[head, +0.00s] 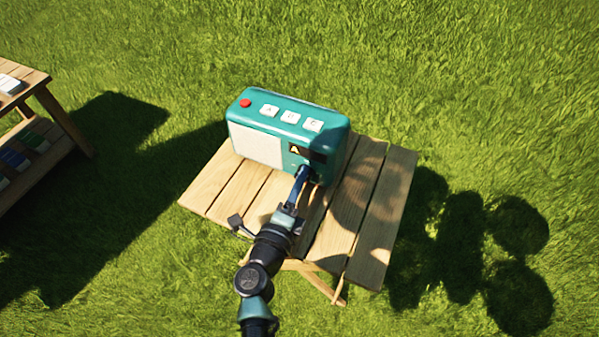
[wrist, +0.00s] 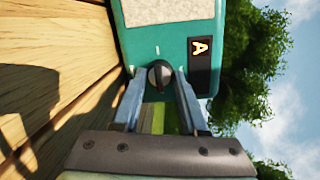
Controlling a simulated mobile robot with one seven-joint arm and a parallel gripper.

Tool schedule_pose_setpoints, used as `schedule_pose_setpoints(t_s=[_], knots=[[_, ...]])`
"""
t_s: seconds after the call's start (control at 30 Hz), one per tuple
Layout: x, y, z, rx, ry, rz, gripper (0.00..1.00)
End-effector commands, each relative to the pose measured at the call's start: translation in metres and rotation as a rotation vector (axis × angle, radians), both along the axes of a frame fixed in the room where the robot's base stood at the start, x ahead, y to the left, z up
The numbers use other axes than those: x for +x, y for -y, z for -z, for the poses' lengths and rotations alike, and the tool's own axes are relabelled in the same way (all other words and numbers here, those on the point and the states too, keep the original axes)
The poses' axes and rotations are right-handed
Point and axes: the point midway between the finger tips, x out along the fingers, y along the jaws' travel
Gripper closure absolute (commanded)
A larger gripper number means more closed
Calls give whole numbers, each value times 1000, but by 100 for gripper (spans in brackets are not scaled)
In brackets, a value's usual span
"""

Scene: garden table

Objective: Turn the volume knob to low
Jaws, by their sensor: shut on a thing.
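A teal radio (head: 240,112) stands on a small wooden table (head: 370,235). Its front has a pale speaker panel and a dark display with a yellow letter A. The dark round volume knob (wrist: 158,73) sits on the radio's front beside the display in the wrist view. A small white tick is on the casing near it. My gripper (head: 304,172) is shut on the knob, one blue-grey finger on each side. In the head view the gripper hides the knob. I cannot tell clearly which way the knob points.
The radio's top has a red button (head: 245,103) and white keys (head: 290,117) with letters. A second wooden table (head: 60,122) with items on it stands at the far left. Grass surrounds both. Bare slats lie right of the radio.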

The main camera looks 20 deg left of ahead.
Motion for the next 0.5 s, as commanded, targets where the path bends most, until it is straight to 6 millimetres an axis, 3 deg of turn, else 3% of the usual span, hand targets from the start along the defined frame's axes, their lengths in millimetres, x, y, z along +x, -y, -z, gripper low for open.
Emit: schedule_pose_setpoints(t_s=[0.5], knots=[[0, 0, 0, -87, -2, 1, 100]])
